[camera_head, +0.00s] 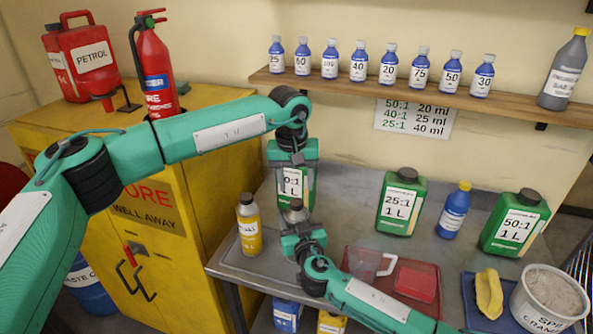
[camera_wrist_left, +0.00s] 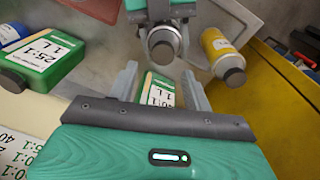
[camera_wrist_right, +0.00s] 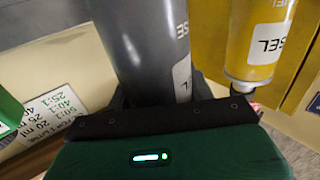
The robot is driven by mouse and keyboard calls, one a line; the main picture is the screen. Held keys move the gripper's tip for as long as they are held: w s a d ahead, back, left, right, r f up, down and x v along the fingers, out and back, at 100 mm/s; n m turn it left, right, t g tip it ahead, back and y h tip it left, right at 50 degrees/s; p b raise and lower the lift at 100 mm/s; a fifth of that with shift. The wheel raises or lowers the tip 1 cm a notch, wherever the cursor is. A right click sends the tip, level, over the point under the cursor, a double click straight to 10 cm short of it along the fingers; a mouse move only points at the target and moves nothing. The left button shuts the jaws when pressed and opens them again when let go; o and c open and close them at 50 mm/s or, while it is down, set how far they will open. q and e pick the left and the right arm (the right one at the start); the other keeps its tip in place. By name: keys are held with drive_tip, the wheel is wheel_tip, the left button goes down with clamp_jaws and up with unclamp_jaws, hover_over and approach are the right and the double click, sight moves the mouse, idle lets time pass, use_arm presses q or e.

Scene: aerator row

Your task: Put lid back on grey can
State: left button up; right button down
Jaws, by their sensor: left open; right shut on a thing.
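My right gripper (camera_head: 299,232) is shut on a grey can (camera_head: 295,209) with a white label, held upright over the left part of the bench. The grey can fills the middle of the right wrist view (camera_wrist_right: 148,40). Its round dark top shows in the left wrist view (camera_wrist_left: 162,45); I cannot tell whether a lid is on it. My left gripper (camera_head: 292,162) is open and empty, pointing down above the grey can, in front of a green 40:1 can (camera_head: 282,190). No loose lid can be made out.
A yellow can (camera_head: 251,228) stands left of the grey can. A red tray (camera_head: 374,256), a green 25:1 can (camera_head: 401,203), a blue bottle (camera_head: 455,210) and a green 50:1 can (camera_head: 514,222) are to the right. The shelf (camera_head: 400,97) with blue bottles is above.

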use_arm(q)
drive_tip(key=n, duration=0.6)
drive_tip(key=shift+r, duration=0.2)
drive_tip(key=n, duration=0.6)
drive_tip(key=shift+r, duration=0.15)
drive_tip(key=n, duration=0.6)
drive_tip(key=shift+r+n, duration=0.15)
drive_tip(key=shift+n, duration=0.15)
drive_tip(key=n, duration=0.2)
drive_tip(key=shift+r+n, duration=0.1)
drive_tip(key=shift+n, duration=0.3)
drive_tip(key=n, duration=0.4)
drive_tip(key=shift+w+r+n, duration=0.1)
drive_tip(key=shift+n, duration=0.2)
drive_tip(key=n, duration=0.6)
drive_tip(key=shift+d+r+g+y, duration=0.1)
drive_tip(key=shift+r+g+y, duration=0.1)
drive_tip(key=shift+g+y, duration=0.1)
drive_tip(key=n, duration=0.6)
drive_tip(key=shift+r, duration=0.1)
drive_tip(key=n, duration=0.6)
drive_tip(key=shift+r, duration=0.2)
drive_tip(key=n, duration=0.6)
drive_tip(key=shift+r+n, duration=0.1)
drive_tip(key=shift+n, duration=0.3)
